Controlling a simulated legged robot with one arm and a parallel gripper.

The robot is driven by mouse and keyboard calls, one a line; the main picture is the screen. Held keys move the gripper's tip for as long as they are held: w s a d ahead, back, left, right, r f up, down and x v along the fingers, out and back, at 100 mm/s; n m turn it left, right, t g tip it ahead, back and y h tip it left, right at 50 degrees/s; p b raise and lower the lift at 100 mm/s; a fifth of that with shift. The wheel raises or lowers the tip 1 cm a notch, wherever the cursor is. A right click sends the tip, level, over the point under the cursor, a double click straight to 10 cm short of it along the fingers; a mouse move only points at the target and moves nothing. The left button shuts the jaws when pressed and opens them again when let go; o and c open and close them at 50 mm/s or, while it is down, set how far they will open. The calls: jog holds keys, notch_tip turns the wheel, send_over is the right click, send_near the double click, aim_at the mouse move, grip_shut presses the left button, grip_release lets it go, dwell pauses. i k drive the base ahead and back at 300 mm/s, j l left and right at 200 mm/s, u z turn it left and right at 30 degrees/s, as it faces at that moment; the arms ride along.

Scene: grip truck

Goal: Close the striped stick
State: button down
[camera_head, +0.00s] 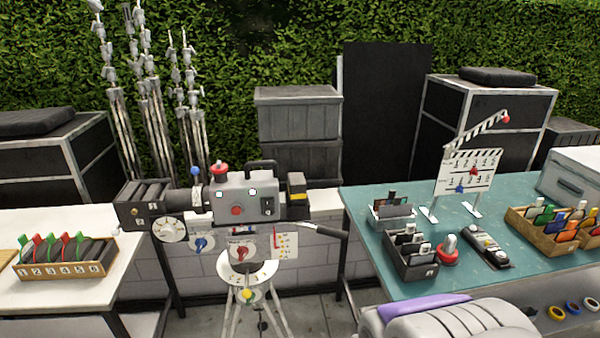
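A white clapperboard (466,174) stands upright on small feet at the back of the teal table. Its striped stick (477,133) is raised at a slant, hinged at the board's upper left and rising to the right. A red knob (505,118) sits at the stick's free end. A clear wedge of space shows between the stick and the striped top edge of the board. A red and a blue marker piece show on the board's face. My gripper is not recognisable in this view.
The teal table (365,215) holds dark bins (411,254), a red-and-white knob (448,250) and a wooden tray (553,238) of coloured cards. A camera on a tripod (244,196) stands left of it. A grey padded object with a purple strip (455,320) fills the bottom right foreground.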

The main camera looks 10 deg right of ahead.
aim_at(501, 114)
jog(key=z, duration=1.25)
